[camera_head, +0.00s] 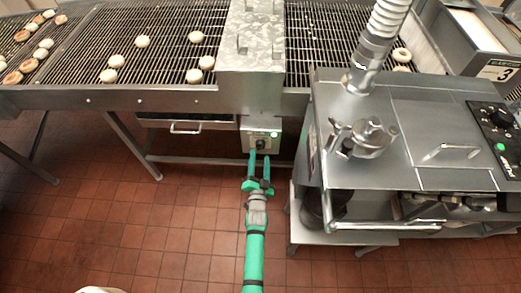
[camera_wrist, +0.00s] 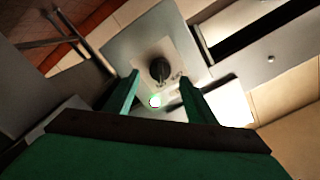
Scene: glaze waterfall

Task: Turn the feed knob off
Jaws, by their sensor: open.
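A black knob (camera_head: 262,144) sits on a small grey control box (camera_head: 247,125) below the conveyor, with a green light beside it. In the wrist view the round dark knob (camera_wrist: 159,69) stands on a pale plate, with the lit green-white light (camera_wrist: 155,101) near it. My green gripper (camera_head: 260,155) is open and faces the box. In the wrist view its two fingers (camera_wrist: 160,84) lie to either side of the knob's line. I cannot tell whether the fingers reach around the knob or stop short of it. Which way the knob points is too small to tell.
A wire conveyor (camera_head: 150,40) with several pale rings and a metal hood (camera_head: 252,50) runs above the box. A steel machine (camera_head: 420,110) with another black knob (camera_head: 497,115) and a protruding handle (camera_head: 390,226) stands to the right.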

